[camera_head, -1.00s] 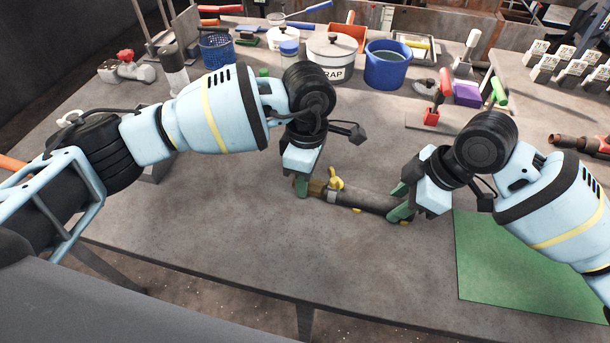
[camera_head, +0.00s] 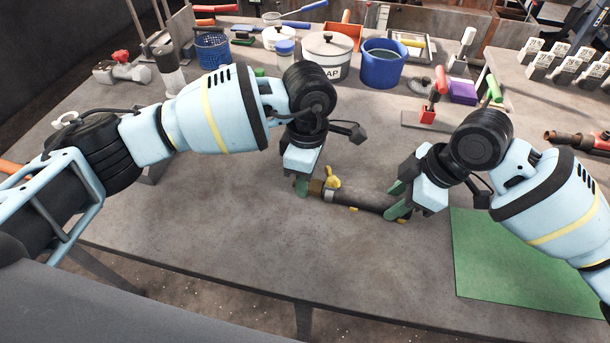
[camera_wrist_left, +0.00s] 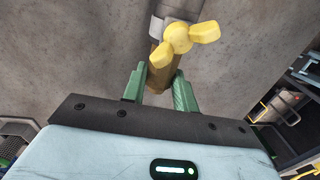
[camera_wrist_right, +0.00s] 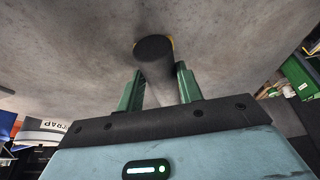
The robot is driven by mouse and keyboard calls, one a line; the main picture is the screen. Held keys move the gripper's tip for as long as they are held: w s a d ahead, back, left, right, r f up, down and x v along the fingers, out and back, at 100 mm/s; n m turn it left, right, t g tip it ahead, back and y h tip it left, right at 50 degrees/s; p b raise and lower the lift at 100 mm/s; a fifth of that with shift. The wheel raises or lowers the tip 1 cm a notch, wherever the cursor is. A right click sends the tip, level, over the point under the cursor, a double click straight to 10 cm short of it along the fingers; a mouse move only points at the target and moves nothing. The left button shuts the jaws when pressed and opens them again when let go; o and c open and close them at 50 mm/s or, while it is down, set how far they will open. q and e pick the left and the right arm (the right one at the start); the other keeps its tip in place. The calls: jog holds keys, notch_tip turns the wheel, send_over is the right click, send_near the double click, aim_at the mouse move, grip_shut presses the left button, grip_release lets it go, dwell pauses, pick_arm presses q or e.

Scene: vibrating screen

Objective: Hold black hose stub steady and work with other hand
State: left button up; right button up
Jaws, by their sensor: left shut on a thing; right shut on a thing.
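A black hose stub (camera_head: 368,203) lies over the table in the middle of the head view, joined at its left end to a brass fitting with a clamp and a yellow wing piece (camera_head: 332,182). My left gripper (camera_head: 303,188) is shut on the brass fitting. The yellow wing piece (camera_wrist_left: 180,38) and the fitting (camera_wrist_left: 161,78) between the green fingers also show in the left wrist view. My right gripper (camera_head: 397,205) is shut on the hose stub near its right end. The round black hose end (camera_wrist_right: 154,48) shows in the right wrist view.
A green mat (camera_head: 520,262) lies at the right front. A white SCRAP pot (camera_head: 327,56), a blue bucket (camera_head: 384,68), a blue basket (camera_head: 213,52) and a red-handled toggle clamp (camera_head: 432,105) stand behind. The front middle of the table is clear.

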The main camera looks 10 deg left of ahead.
pick_arm(q)
jog(key=shift+d, duration=0.15)
pick_arm(e)
jog(key=shift+a, duration=0.1)
pick_arm(q)
jog(key=o, duration=1.1)
notch_tip(320, 180, up, 12)
jog(key=shift+w, duration=0.4)
pick_arm(e)
jog(key=o, duration=0.7)
pick_arm(q)
jog(key=shift+r, duration=0.15)
pick_arm(e)
jog(key=shift+r, duration=0.1)
